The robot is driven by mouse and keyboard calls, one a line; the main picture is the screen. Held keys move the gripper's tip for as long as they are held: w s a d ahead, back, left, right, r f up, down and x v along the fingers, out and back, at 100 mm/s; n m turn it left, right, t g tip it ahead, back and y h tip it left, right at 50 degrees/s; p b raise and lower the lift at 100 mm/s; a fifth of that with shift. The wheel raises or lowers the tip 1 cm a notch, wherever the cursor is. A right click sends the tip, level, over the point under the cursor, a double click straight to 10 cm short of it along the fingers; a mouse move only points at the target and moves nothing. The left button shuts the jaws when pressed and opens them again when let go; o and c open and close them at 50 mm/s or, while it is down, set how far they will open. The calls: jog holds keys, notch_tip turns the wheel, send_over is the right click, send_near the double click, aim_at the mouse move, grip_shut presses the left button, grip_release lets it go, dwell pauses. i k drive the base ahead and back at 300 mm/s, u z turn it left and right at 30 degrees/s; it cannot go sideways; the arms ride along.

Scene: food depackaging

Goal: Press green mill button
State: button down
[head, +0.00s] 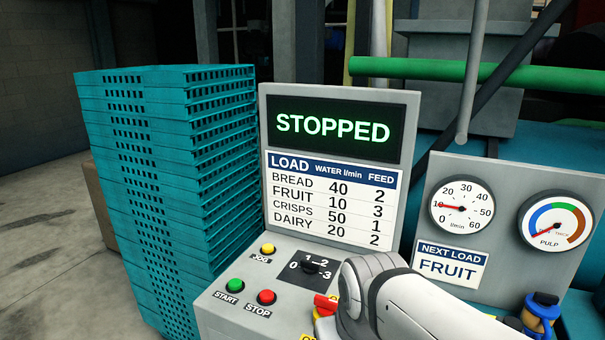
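The green START button (235,285) sits at the left of the grey control panel (220,308), with its START label below it. A red STOP button (266,297) is just right of it, and a yellow JOG button (267,249) is above. The screen (333,128) over the panel reads STOPPED in green. My white arm reaches in from the lower right, over the right part of the panel. My gripper's fingers cannot be made out. Nothing covers the green button.
A black selector knob (311,266) marked 0 to 3 and a red and yellow switch (326,304) lie beside my arm. A tall stack of teal crates (170,180) stands close on the left. Right are a flow gauge (462,206), a pulp gauge (556,221) and a NEXT LOAD FRUIT sign (450,265).

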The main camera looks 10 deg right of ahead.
aim_at(234, 285)
jog(key=z, duration=2.4)
jog(key=k, duration=1.3)
jog(key=u, duration=2.3)
jog(key=i, duration=0.95)
jog(key=z, duration=0.05)
